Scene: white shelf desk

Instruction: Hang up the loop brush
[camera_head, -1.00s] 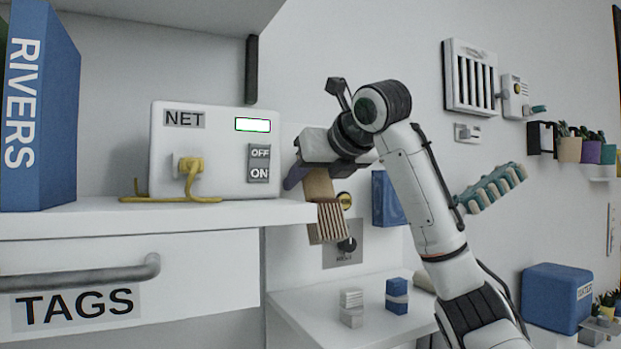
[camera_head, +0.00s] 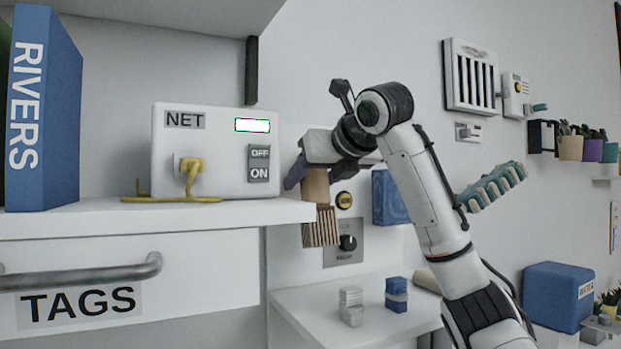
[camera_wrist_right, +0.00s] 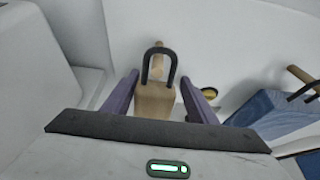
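The loop brush (camera_head: 321,227) hangs with its ribbed bristle end down and its pale wooden handle (camera_head: 316,186) up, under my right gripper (camera_head: 307,177). In the right wrist view its wooden end (camera_wrist_right: 153,101) and dark loop (camera_wrist_right: 159,64) lie between the purple fingers of that gripper (camera_wrist_right: 161,75). A narrow gap shows on each side of the wood, so the fingers look open around it. A wooden peg (camera_wrist_right: 157,69) shows inside the loop; the loop appears to be around it. My left gripper is in neither view.
A blue item (camera_wrist_right: 262,105) hangs by a loop near another peg (camera_wrist_right: 301,74); it also shows in the head view (camera_head: 388,197). A knob panel (camera_head: 346,243) is behind the brush. The NET box (camera_head: 222,150) and shelf edge (camera_head: 170,215) stand close at left.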

